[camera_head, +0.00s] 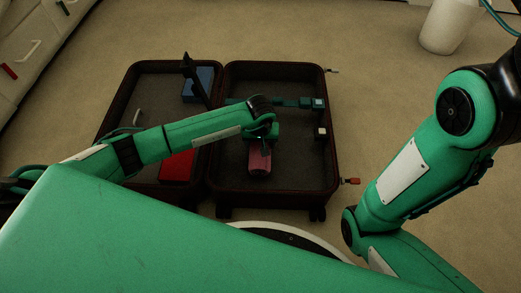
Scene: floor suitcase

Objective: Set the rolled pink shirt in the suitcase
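The open suitcase (331,160) lies on the floor with its two halves side by side. The rolled pink shirt (260,160) is over the right half, with its far end against my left gripper (261,143). My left arm reaches in from the left across the left half, and its gripper points down over the right half. Its fingers are hidden, so I cannot tell whether they grip the shirt. I also cannot tell whether the shirt rests on the suitcase bottom. My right arm bends down at the right, and its gripper is out of view.
The left half holds a blue item (204,83) and a red item (177,168). A dark upright piece (188,68) stands near the blue one. A teal strap-like bar (290,103) crosses the right half. A white container (450,25) stands at the back right; white drawers (30,45) are at the left.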

